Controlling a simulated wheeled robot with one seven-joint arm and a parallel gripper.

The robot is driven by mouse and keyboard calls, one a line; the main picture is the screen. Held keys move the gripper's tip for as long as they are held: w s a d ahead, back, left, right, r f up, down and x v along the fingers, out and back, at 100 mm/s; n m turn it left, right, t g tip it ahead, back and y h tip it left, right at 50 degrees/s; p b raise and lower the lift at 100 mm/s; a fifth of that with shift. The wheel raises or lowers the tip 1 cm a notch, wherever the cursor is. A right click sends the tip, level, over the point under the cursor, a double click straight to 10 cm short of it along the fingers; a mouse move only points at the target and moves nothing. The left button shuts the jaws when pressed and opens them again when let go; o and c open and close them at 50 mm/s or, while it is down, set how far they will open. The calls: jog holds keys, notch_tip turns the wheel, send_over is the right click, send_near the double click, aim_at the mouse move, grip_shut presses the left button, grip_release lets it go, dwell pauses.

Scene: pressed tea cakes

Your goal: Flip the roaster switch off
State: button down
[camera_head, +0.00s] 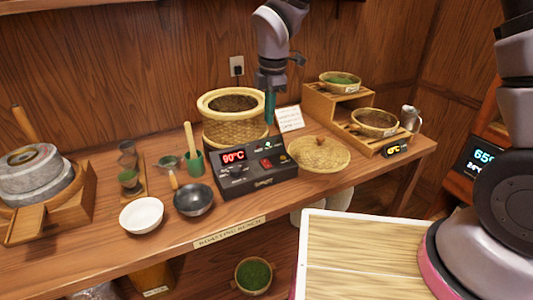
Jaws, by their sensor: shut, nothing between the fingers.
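The roaster's black control box (256,180) sits at the front of the bench, below a round woven roaster basket (217,134). Its display (233,156) glows red and reads 90°C. A small red switch (266,163) is on the box's face, right of the display, with a small lit spot beside it. I cannot tell the switch's position at this size. My gripper (270,118) points down from above, shut and empty. In the picture it is above the box, apart from the switch, beside the basket's right side.
A round woven lid (319,153) lies right of the box. A white card (289,118) stands behind it. A dark bowl (193,199), a white bowl (141,214) and a green cup (193,165) stand to the left. A wooden step rack (325,103) with baskets is at right.

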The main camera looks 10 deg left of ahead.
aim_at(267, 161)
jog(key=shift+f, duration=0.1)
jog(key=f, duration=0.4)
jog(key=w+f, duration=0.1)
jog(key=f, duration=0.4)
jog(key=a+f, duration=0.1)
jog(key=f, duration=0.3)
jog(key=shift+w+f, duration=0.2)
jog(key=shift+f, duration=0.15)
jog(key=shift+w+f, duration=0.1)
jog(key=shift+f, duration=0.15)
jog(key=shift+d, duration=0.1)
